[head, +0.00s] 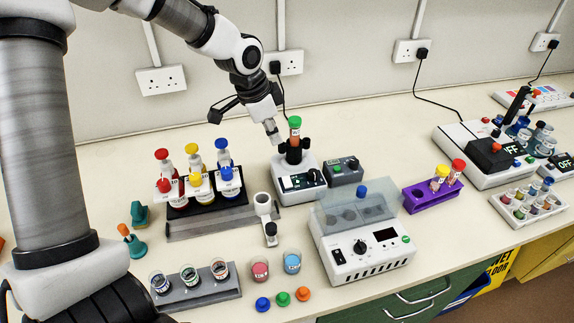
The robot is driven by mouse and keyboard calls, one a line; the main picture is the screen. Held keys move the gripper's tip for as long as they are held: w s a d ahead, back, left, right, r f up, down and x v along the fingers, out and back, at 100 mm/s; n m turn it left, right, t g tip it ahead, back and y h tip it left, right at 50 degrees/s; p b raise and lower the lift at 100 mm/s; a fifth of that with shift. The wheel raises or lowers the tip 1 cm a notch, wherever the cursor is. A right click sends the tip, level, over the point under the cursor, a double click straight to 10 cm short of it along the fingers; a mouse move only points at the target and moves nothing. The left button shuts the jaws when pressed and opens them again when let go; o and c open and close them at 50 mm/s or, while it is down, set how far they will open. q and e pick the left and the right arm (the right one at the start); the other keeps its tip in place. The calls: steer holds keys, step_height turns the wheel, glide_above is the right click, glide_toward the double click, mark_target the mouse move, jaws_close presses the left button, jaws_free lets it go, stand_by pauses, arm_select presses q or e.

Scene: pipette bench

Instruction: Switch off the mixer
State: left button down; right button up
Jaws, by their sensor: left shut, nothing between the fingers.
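What looks like the mixer (311,165) stands near the middle of the bench: a light box with a black cup on top and a dark front panel with a small display. An upright tube with a green cap (295,123) stands in the cup. My left gripper (273,138) is shut and empty. It points down just left of the tube, above the mixer's back left; I cannot tell whether it touches. My right gripper is out of view.
A bottle rack (208,222) stands left of the mixer. A white device with a clear lid (372,262) stands in front right, and a purple tube rack (415,199) to the right. Vials and loose caps fill the front edge. The bench behind the purple rack is clear.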

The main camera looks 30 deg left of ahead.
mark_target(289, 178)
arm_select(q)
steer(key=p+x, duration=0.1)
steer(key=x, duration=0.3)
steer(key=p+x, duration=0.1)
steer(key=x, duration=0.4)
steer(key=a+p+x, duration=0.1)
steer(key=x, duration=0.4)
steer(key=shift+a, duration=0.1)
steer(key=shift+s+f, duration=0.1)
steer(key=shift+f, duration=0.25)
